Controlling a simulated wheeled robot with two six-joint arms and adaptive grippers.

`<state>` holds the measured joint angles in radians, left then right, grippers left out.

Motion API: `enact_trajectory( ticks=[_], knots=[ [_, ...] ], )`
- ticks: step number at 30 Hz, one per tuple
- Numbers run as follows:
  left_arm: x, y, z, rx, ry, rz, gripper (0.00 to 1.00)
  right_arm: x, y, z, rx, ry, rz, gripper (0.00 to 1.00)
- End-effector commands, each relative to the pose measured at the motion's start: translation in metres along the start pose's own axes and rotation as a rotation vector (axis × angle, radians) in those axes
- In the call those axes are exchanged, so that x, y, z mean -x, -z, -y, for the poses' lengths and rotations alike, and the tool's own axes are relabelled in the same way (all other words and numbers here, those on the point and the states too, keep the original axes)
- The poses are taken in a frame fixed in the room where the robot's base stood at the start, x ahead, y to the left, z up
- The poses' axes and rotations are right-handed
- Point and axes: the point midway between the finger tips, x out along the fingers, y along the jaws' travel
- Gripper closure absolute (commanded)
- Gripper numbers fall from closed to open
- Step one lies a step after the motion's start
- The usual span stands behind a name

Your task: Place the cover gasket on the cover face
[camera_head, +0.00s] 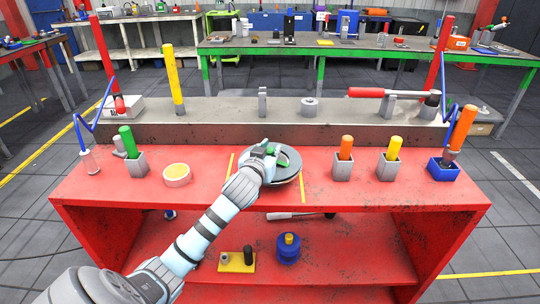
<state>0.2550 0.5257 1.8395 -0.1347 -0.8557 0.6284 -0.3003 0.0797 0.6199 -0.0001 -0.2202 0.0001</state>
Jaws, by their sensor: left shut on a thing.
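A dark grey round cover (288,179) lies on the red bench between two yellow tape lines. My left gripper (272,152) is over the cover, pointing away from me, and is shut on a small green piece (290,158) that looks like the cover gasket. The gripper and wrist hide much of this piece and the cover's left part. I cannot tell whether the piece touches the cover face. My right gripper is not in view.
A cream round tin (177,175) and a grey holder with a green handle (135,163) stand left. Grey holders with orange (342,170) and yellow (388,170) handles and a blue holder (442,170) stand right. A grey raised ledge (230,112) runs behind.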

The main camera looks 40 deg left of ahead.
Motion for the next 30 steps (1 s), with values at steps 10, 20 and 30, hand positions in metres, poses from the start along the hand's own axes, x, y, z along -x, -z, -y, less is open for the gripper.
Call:
enact_trajectory(
  ticks=[10,20,30],
  knots=[
    [-0.001,-0.003,0.0,0.0,0.0,0.001,0.58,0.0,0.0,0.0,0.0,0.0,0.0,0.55],
    [0.002,-0.002,0.0,-0.001,0.0,0.0,0.58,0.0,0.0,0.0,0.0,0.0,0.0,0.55],
    [0.073,-0.001,0.0,-0.004,-0.003,0.0,0.58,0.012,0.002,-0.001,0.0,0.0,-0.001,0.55]
  ],
)
